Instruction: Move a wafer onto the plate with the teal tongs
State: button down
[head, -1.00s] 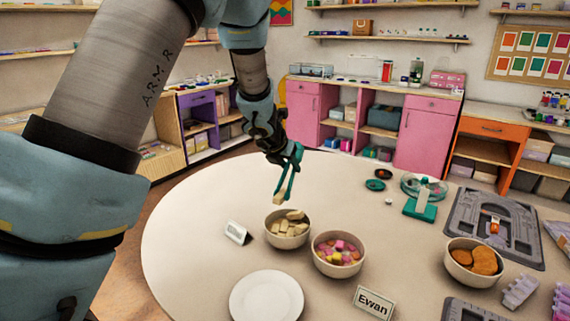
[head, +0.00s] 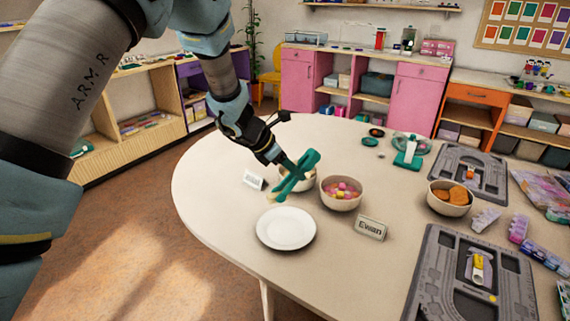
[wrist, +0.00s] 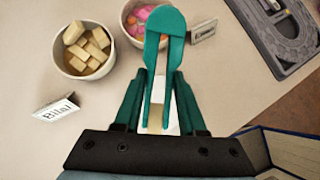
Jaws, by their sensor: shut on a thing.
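My gripper (head: 281,163) is shut on the teal tongs (head: 299,173), which also show in the wrist view (wrist: 165,22). The tongs are tilted, their lower end above the table between the wafer bowl and the plate. A small tan wafer (head: 272,197) appears at that lower end; how firmly it is pinched I cannot tell. The bowl of wafers (head: 311,184) stands behind the tongs, partly hidden in the head view; the wrist view shows it with several tan blocks (wrist: 85,50). The white plate (head: 286,229) lies empty in front of the tongs.
A "Bilal" card (head: 253,181) and an "Ewan" card (head: 371,228) stand nearby. A bowl of orange-brown biscuits (head: 450,198) and grey boards (head: 432,280) are at the right. The table's left edge is clear.

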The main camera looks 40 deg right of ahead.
dwell(0.3)
notch_tip(320, 180, down, 9)
jog(key=b, duration=0.6)
dwell(0.4)
jog(key=c, duration=0.8)
grip_release()
jog(key=shift+c, duration=0.2)
notch_tip(320, 180, up, 10)
jog(key=p, duration=0.6)
